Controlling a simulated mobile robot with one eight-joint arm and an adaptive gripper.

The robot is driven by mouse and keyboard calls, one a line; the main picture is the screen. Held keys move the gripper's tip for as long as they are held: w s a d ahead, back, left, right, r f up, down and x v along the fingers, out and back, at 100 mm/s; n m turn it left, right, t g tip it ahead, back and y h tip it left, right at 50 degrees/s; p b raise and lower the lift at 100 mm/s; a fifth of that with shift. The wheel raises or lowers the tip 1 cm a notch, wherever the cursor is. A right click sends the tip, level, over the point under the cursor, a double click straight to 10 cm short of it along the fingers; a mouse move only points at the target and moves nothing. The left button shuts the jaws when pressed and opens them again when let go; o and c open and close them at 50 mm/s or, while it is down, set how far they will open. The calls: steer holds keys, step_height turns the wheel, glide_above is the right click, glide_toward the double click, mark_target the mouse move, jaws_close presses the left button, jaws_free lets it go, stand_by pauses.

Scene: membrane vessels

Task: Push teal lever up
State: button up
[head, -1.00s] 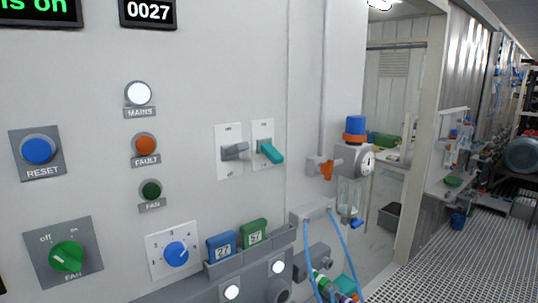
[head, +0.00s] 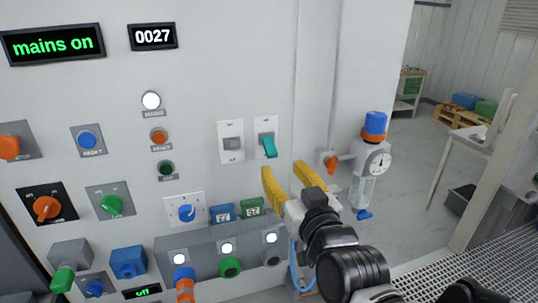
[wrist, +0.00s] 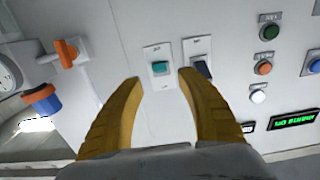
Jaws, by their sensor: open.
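The teal lever (head: 269,147) sits on a white switch plate (head: 264,124) on the grey wall panel and points down in the head view. It also shows in the wrist view (wrist: 159,68), in the picture between the two fingertips. My gripper (head: 282,168) has yellow fingers spread open and empty, just below and slightly right of the lever in the head view. It also shows in the wrist view (wrist: 160,80). A gap shows between the fingers and the lever; its depth is hard to tell. A grey lever (head: 232,143) is on the plate to the left.
A valve with an orange handle (head: 330,161) and a blue-topped gauge unit (head: 375,125) stand to the right. Blue (head: 222,212) and green (head: 252,207) tagged blocks sit below. A screen (head: 53,45) reads "mains on". The wall above the levers is clear.

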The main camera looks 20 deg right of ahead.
mark_target(273, 156)
steer(key=w+b, duration=0.1)
steer(key=w, duration=0.7)
steer(key=shift+b, duration=0.4)
jaws_close()
